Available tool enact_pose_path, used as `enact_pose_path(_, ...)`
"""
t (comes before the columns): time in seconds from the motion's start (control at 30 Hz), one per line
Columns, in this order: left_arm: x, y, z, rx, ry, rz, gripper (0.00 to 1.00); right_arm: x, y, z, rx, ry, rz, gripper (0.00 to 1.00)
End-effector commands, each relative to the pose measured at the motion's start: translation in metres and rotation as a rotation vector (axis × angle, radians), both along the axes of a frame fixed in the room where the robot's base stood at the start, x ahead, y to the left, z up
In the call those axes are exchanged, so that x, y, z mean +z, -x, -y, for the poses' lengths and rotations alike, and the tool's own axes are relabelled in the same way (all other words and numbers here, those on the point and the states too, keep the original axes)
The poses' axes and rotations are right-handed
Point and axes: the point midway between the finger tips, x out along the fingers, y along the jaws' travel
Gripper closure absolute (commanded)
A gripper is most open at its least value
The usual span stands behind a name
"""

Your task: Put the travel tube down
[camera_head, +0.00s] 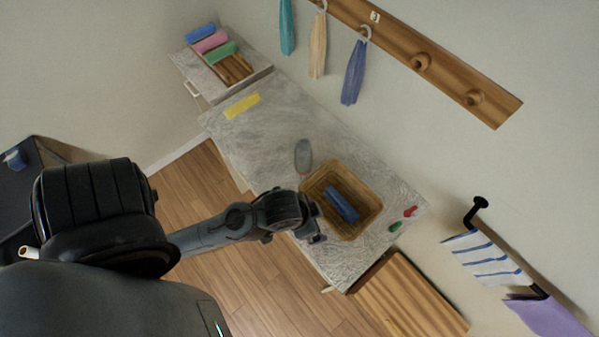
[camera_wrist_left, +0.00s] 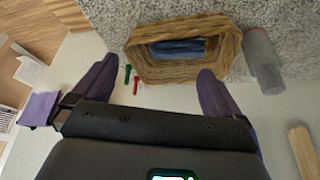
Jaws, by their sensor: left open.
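Two small tube-like items, one green (camera_head: 395,226) and one red (camera_head: 410,211), are on the grey counter just right of the wicker basket (camera_head: 312,187). In the left wrist view the green one (camera_wrist_left: 127,73) and the red one (camera_wrist_left: 136,84) show near the left finger, apart from it. I cannot tell which is the travel tube. My left gripper (camera_head: 318,238) is over the counter by the basket's near-left side. Its fingers (camera_wrist_left: 157,65) are spread wide with nothing between them. My right gripper is not in view.
A blue rolled towel (camera_head: 340,205) lies in the basket. A grey cylinder (camera_head: 303,155) is beside the basket. A yellow cloth (camera_head: 242,105) lies farther along the counter, with bare counter between. A wooden slatted top (camera_head: 412,295) adjoins the near end. Towels hang on wall pegs.

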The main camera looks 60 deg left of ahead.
Motion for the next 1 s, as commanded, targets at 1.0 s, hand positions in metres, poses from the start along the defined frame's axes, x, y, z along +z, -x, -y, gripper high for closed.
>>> enact_pose_path(1.0,-0.003,-0.061,0.03,-0.352,-0.139,0.174,0.0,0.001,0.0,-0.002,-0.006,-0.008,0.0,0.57)
